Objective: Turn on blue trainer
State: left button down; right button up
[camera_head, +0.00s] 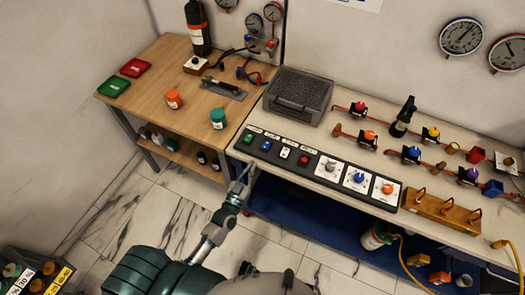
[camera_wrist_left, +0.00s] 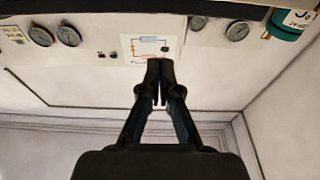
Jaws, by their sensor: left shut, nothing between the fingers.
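A black control panel (camera_head: 320,172) runs along the front left of the bench. Its left part has a green switch (camera_head: 248,138), a blue switch (camera_head: 266,145), a whitish-green switch (camera_head: 284,152) and a red switch (camera_head: 303,159); their labels are too small to read. Further right are grey, blue (camera_head: 358,178) and orange knobs on white plates. My left gripper (camera_head: 244,172) is at the bench's front edge, just below the green and blue switches, apparently not touching them. Its fingers are shut and empty in the left wrist view (camera_wrist_left: 160,80). My right gripper is out of view.
A grey mesh box (camera_head: 298,96) stands behind the panel. Valves and a wooden block (camera_head: 440,212) fill the bench to the right. A wooden table (camera_head: 150,75) with jars stands left. The wrist view shows wall gauges (camera_wrist_left: 68,36), a diagram poster (camera_wrist_left: 150,46) and a teal jar (camera_wrist_left: 290,22).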

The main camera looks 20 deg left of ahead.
pick_arm(q)
jog(key=shift+r, duration=0.6)
